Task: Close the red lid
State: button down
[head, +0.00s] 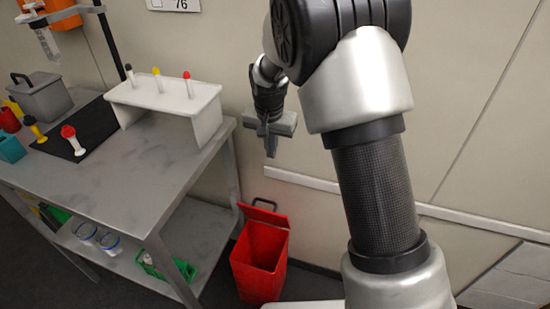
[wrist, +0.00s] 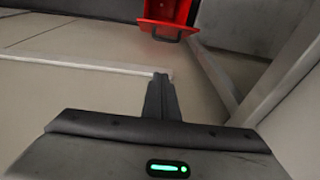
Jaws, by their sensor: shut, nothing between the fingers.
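A red bin (head: 260,262) stands on the floor beside the metal table. Its red lid (head: 263,214) is hinged at the back and stands up, so the bin's mouth is open. My gripper (head: 271,152) is shut and empty, in the air above the bin and apart from it. In the wrist view my gripper's fingers (wrist: 161,80) are together. A red part with a dark handle-like loop, seemingly of the bin (wrist: 170,14), shows at the top of the wrist view, cut off by the edge.
The metal table (head: 120,195) is at the left, its leg close to the bin. A white rack (head: 165,97) with several coloured-top pieces stands on it. Glass vessels (head: 97,238) and a green crate (head: 165,265) are on the lower shelf. A wall rail (head: 310,181) runs behind the bin.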

jog(key=s+b+x, duration=0.1)
jog(key=x, duration=0.6)
jog(key=a+b+x, duration=0.1)
jog(key=b+x, duration=0.1)
jog(key=x, duration=0.5)
jog(key=s+b+x, duration=0.1)
jog(key=x, duration=0.6)
jog(key=shift+s+a+f, duration=0.25)
jog(key=shift+s+f, duration=0.05)
jog(key=shift+f, duration=0.1)
jog(key=shift+s, duration=0.15)
